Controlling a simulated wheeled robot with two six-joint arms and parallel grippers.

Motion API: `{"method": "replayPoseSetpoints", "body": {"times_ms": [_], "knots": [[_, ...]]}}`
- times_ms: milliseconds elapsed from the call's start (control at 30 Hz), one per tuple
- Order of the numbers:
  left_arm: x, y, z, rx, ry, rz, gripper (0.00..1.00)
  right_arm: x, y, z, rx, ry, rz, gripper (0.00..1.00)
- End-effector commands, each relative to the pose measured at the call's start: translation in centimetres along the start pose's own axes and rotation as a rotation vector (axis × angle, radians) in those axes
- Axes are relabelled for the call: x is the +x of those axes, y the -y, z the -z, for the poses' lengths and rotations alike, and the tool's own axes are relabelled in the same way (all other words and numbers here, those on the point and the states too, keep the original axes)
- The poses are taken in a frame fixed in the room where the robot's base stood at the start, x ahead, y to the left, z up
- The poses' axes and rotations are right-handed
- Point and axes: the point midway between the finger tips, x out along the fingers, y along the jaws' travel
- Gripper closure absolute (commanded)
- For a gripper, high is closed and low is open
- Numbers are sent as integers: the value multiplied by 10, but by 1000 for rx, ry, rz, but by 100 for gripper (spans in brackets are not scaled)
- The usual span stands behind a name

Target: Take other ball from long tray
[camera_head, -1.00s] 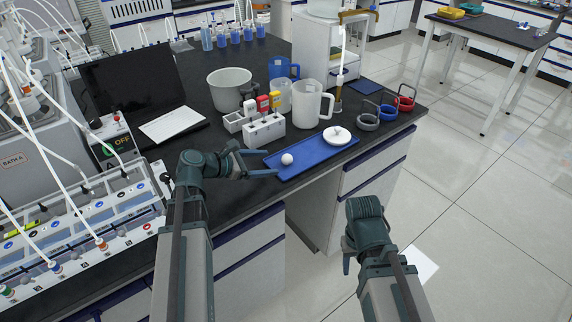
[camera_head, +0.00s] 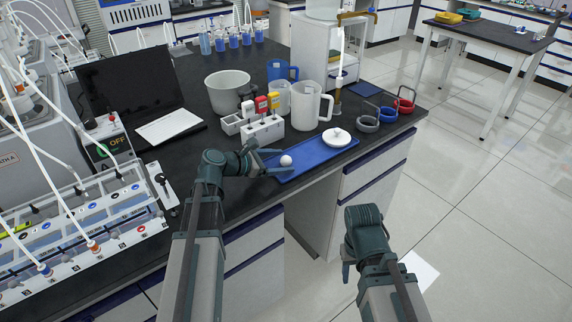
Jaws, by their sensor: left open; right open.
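A long blue tray (camera_head: 312,158) lies near the front edge of the black bench. A white ball (camera_head: 286,160) rests at its left end. A white round dish (camera_head: 337,137) with a small knob or ball on it sits at the tray's right end. My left gripper (camera_head: 283,162) is open at the tray's left end, with its fingers reaching to either side of the ball; I cannot tell if they touch it. My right gripper (camera_head: 346,268) is low in front of the bench, away from the tray; its fingers are mostly hidden.
Behind the tray stand a white rack (camera_head: 263,131) with coloured-top items, a white pitcher (camera_head: 311,106) and a grey bucket (camera_head: 229,91). Coloured rings (camera_head: 387,115) stand at the right. A reactor panel (camera_head: 85,225) is at the left.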

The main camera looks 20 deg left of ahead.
Motion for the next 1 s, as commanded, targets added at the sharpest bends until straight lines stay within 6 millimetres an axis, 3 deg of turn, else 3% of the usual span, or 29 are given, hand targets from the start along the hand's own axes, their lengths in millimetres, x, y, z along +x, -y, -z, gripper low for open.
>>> {"method": "replayPoseSetpoints", "body": {"times_ms": [267,700,1000], "knots": [[6,0,0,0,0,-2,21,2,0,0,0,0,0,50],[5,0,0,0,0,-1,100,2,0,0,0,0,0,50],[5,0,0,0,0,-1,100,2,0,0,0,0,0,50]]}}
